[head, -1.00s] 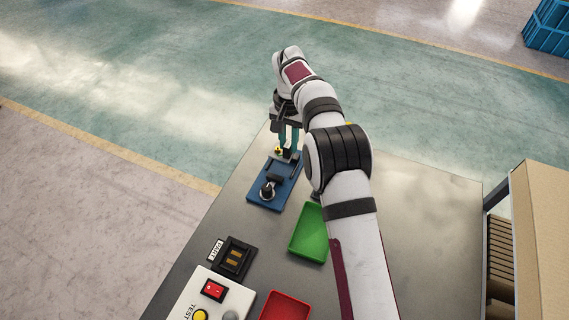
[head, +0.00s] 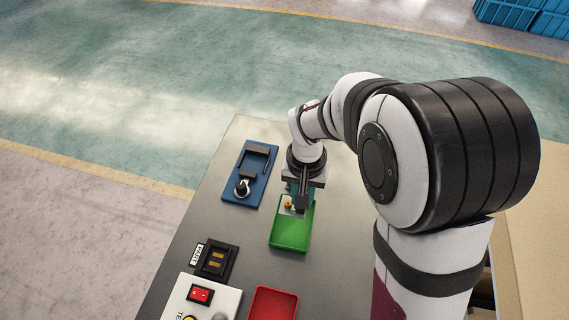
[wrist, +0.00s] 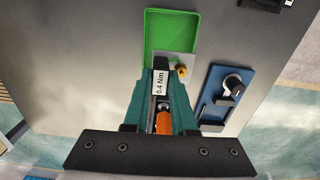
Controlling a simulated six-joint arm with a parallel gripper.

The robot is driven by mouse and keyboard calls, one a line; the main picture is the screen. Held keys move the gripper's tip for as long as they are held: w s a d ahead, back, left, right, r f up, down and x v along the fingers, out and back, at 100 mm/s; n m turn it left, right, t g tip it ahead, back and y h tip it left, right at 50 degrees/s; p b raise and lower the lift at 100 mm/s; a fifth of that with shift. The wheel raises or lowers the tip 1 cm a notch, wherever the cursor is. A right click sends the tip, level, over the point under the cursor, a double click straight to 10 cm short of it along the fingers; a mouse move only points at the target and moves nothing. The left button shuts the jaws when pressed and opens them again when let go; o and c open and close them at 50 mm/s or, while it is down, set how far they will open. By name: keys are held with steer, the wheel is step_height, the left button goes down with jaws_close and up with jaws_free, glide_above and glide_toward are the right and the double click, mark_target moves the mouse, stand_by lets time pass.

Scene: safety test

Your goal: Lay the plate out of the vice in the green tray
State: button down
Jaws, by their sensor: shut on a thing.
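The small grey plate (head: 284,210), with a brass-coloured piece on it, is at the far end of the green tray (head: 290,240). It also shows in the wrist view (wrist: 172,62), overlapping the tray's near edge there. My gripper (head: 300,201) is shut on the plate; its teal fingers partly hide it. I cannot tell whether the plate touches the tray floor. The blue vice (head: 238,198) stands to the left of the tray, its jaws empty. Between my fingers in the wrist view are a "0.4 Nm" label (wrist: 161,83) and an orange part (wrist: 163,122).
A red tray (head: 273,303) lies at the front. A black fixture labelled "PART" (head: 215,260) and a white test box (head: 200,295) with a red switch stand front left. The grey table between the vice and green tray is clear.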

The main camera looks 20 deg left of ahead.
mark_target(302, 211)
steer(key=shift+s+d+f, duration=0.15)
steer(key=shift+s+f, duration=0.1)
steer(key=shift+s, duration=0.05)
steer(key=shift+f, duration=2.55)
steer(key=shift+f, duration=0.9)
steer(key=c, duration=0.7)
jaws_free()
steer(key=shift+o, duration=0.2)
steer(key=shift+r, duration=3.5)
